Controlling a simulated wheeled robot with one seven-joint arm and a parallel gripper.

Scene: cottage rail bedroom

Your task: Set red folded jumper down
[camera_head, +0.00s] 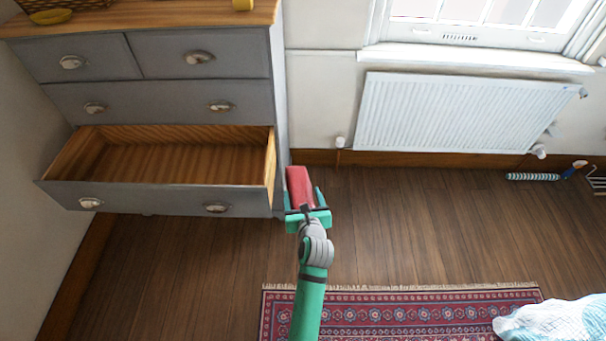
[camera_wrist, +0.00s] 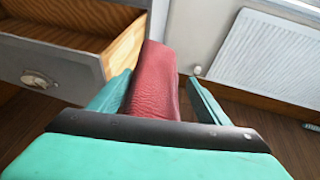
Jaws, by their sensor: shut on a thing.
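The red folded jumper (camera_head: 298,186) is held in my gripper (camera_head: 304,197), just right of the open bottom drawer of the grey dresser. In the wrist view the jumper (camera_wrist: 154,85) stands between the two green fingers of my gripper (camera_wrist: 155,97), and its lower part is hidden by the gripper body. The jumper is clear of the drawer's inside. The open drawer (camera_head: 170,198) is empty, with a bare wooden bottom, and it also shows at upper left in the wrist view (camera_wrist: 40,60).
A white radiator (camera_head: 440,112) hangs on the wall under the window. A patterned red rug (camera_head: 400,312) lies on the wooden floor in front. A pale blue and white cloth (camera_head: 550,320) is at lower right. A striped brush-like item (camera_head: 535,177) lies by the wall. Floor between dresser and rug is clear.

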